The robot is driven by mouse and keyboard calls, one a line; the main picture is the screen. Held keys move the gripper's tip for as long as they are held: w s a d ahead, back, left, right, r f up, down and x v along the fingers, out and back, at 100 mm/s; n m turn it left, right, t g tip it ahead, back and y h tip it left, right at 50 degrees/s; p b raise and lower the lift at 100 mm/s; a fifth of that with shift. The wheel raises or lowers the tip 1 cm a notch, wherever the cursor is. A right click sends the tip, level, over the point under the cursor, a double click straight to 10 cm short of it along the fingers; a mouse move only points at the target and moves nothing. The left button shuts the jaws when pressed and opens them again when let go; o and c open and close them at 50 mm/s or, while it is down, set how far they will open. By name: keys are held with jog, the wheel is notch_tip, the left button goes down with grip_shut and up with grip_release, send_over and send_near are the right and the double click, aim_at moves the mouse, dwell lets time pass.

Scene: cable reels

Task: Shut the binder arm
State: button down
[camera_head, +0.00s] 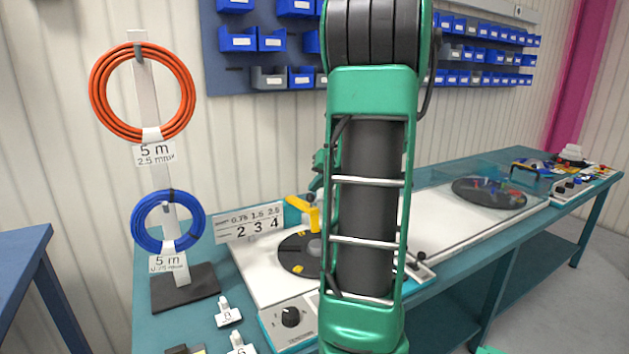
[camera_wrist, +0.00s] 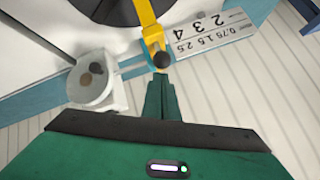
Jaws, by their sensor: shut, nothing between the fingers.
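The yellow binder arm (camera_wrist: 148,22) shows at the top middle of the wrist view, reaching out over the edge of a dark disc, with a black round knob (camera_wrist: 161,60) near its end. In the head view the binder arm (camera_head: 303,211) is partly hidden behind my own arm and stands raised beside the dark turntable (camera_head: 296,254). My gripper (camera_wrist: 160,79) is shut and empty. Its fingertips are just below the knob in the wrist view; whether they touch it I cannot tell.
A scale plate marked 2 3 4 (camera_head: 249,222) stands behind the turntable. A grey-white round part (camera_wrist: 92,80) is left of my fingers. A stand with an orange coil (camera_head: 100,92) and a blue coil (camera_head: 137,222) is at left. A dial box (camera_head: 290,317) sits in front.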

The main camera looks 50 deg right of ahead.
aim_at(313, 206)
jog(key=shift+f, duration=0.1)
jog(key=shift+s+a+f, duration=0.2)
jog(key=shift+s+f, duration=0.15)
jog(key=shift+f, duration=0.35)
jog(key=shift+s+a+f, duration=0.15)
jog(key=shift+s+f, duration=0.2)
jog(key=shift+f, duration=0.3)
jog(key=shift+s+a+f, duration=0.2)
jog(key=shift+s+f, duration=0.15)
jog(key=shift+f, duration=0.35)
jog(key=shift+d+r, duration=0.1)
jog(key=s+r, duration=0.7)
jog(key=r, duration=0.2)
jog(key=shift+r, duration=0.35)
